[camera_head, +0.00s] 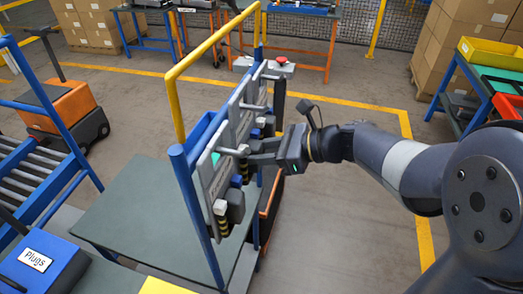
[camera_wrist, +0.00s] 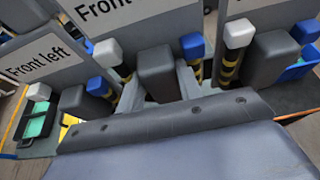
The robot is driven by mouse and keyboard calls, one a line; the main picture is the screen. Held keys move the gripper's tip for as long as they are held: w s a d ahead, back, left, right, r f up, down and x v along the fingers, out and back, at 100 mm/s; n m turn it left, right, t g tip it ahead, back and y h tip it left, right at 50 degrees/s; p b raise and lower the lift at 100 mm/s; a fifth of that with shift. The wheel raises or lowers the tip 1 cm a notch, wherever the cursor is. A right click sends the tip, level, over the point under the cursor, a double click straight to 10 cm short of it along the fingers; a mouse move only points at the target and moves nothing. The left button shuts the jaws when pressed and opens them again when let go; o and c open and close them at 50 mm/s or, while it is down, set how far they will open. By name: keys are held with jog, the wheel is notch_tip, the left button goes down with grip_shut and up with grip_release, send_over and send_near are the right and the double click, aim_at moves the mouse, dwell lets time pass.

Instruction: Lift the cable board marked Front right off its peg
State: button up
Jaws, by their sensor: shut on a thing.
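Several cable boards hang in a row on the rack. The middle board (camera_head: 237,122), in the wrist view a grey plate (camera_wrist: 125,42), reads "Front", with the rest of its label cut off. It has a dark grey block (camera_wrist: 155,65) between a white-capped and a blue-capped plug. My gripper (camera_head: 256,157) reaches the rack from the right. In the wrist view its light fingers (camera_wrist: 160,88) stand on both sides of that block, shut on it. A light rod sticks out near each board's top; I cannot tell how the held board sits on its peg.
The "Front left" board (camera_wrist: 38,62) hangs close on the left, and another board (camera_wrist: 245,12) on the right. A yellow rail (camera_head: 212,45) and blue post (camera_head: 195,210) frame the rack. A blue "Plugs" box (camera_head: 42,262) stands lower left. Floor right of the rack is clear.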

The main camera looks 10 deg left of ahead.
jog(key=s+d+p, duration=0.1)
jog(key=d+p, duration=0.1)
jog(key=d, duration=1.1)
dwell(0.8)
dwell(0.4)
jog(key=w+d+f+m+t+h, duration=0.1)
jog(key=w+d+m+t+h, duration=0.1)
jog(key=w+m+t, duration=0.25)
jog(key=w+d+f+m+t+h, duration=0.1)
jog(key=w+d+f+m+t, duration=0.15)
jog(key=w, duration=0.35)
jog(key=w+d+f+m+t+h, duration=0.3)
jog(key=d+f+m+t+h, duration=0.2)
jog(key=d+f+m+h, duration=0.1)
jog(key=shift+d+f+m+h, duration=0.3)
jog(key=shift+d+f+m, duration=0.15)
jog(key=shift+d, duration=0.45)
